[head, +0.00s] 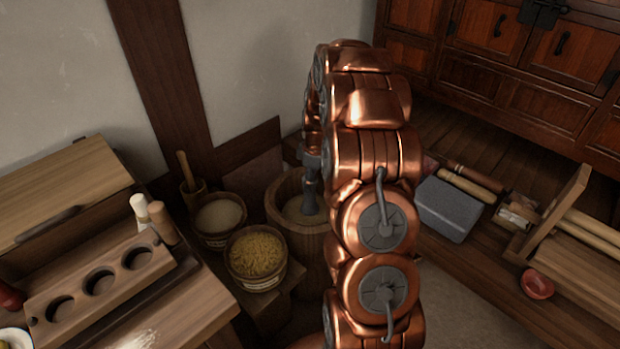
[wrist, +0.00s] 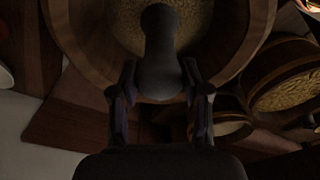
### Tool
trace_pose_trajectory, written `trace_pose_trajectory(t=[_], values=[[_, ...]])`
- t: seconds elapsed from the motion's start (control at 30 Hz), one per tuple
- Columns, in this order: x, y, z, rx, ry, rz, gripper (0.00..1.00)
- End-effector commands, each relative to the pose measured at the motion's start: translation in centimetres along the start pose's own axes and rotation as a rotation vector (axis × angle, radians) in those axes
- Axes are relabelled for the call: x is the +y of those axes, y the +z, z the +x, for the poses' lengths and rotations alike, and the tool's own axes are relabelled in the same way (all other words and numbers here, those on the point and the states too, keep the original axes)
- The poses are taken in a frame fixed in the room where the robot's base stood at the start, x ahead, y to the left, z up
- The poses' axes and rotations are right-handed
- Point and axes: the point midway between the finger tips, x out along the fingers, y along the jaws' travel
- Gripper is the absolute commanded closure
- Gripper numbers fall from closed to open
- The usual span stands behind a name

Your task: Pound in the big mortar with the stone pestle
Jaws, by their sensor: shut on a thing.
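The big wooden mortar (head: 284,211) stands in the corner by the wall, with pale grain inside, partly hidden behind my copper arm. The stone pestle (head: 309,196) is dark grey and upright, its lower end inside the mortar. In the wrist view the mortar (wrist: 241,45) fills the top, and the pestle (wrist: 160,60) points into it over the grain. My gripper (wrist: 160,82) is shut around the pestle's upper part, a finger on each side. In the head view my gripper (head: 311,160) is above the mortar's opening. Whether the pestle's tip touches the grain is unclear.
A tub of yellow grain (head: 257,257) and a smaller tub of pale meal (head: 219,217) stand left of the mortar. A wooden block with round holes (head: 101,283) is at left. A grey stone block (head: 449,207) lies at right.

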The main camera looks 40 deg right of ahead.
Motion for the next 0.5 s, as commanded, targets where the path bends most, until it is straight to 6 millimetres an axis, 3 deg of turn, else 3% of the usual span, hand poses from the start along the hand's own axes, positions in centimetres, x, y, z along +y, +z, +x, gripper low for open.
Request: trace_pose_trajectory(t=[0.27, 0.5], values=[[0.1, -0.1, -0.2, 0.001, 0.004, 0.000, 1.00], [0.3, -0.5, -3.5, 0.005, 0.010, 0.000, 1.00]])
